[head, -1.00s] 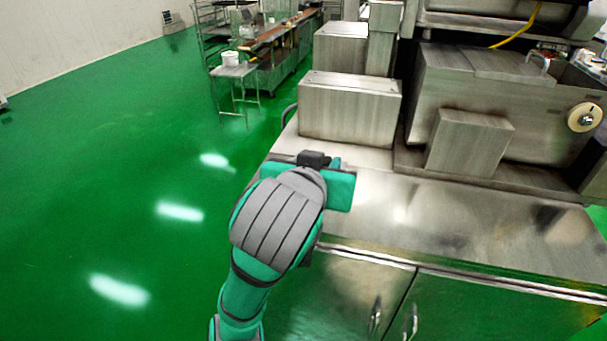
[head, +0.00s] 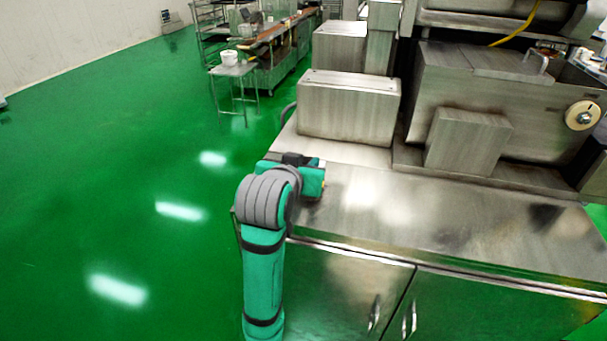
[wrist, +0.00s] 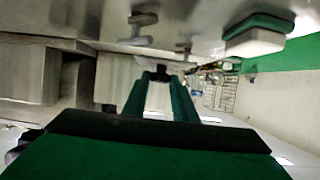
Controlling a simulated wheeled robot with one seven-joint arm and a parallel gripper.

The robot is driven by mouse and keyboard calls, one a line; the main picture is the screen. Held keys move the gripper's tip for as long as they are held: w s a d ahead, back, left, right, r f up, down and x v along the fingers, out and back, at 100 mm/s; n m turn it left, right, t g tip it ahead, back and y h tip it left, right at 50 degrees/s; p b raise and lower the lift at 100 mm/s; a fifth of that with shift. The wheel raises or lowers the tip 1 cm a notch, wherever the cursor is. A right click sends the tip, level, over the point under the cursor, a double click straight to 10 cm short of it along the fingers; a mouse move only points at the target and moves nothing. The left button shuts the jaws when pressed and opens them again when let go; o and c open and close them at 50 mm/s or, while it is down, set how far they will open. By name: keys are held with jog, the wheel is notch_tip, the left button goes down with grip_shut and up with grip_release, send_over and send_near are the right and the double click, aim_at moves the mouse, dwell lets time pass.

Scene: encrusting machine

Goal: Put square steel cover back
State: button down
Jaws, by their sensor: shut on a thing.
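My gripper (head: 318,176) is low over the left front of the steel bench top (head: 430,215). In the wrist view its two green fingers (wrist: 161,82) are close together with a pale thing (wrist: 160,98) between them. I cannot make out that thing's full shape; the hand hides it in the head view. I cannot say for sure that it is the square steel cover. A flat steel lid with a loop handle (head: 533,62) lies on the machine (head: 480,90) at the back right.
Steel boxes (head: 348,108) stand behind the gripper, and a smaller steel block (head: 468,141) stands before the machine. The bench top's middle and right are clear. Green floor (head: 110,170) is open at left. A small table with a white bucket (head: 229,57) stands far back.

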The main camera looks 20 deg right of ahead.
jog(key=shift+w+f, duration=0.35)
jog(key=shift+f, duration=0.15)
jog(key=shift+w+a+f, duration=0.1)
jog(key=shift+w+f, duration=0.1)
jog(key=shift+f, duration=1.35)
jog(key=shift+f, duration=0.2)
jog(key=c, duration=1.4)
grip_release()
jog(key=shift+c, duration=0.2)
jog(key=shift+a+r, duration=0.1)
jog(key=shift+r, duration=0.2)
jog(key=v, duration=1.2)
jog(key=shift+s+f, duration=0.1)
jog(key=shift+f, duration=0.05)
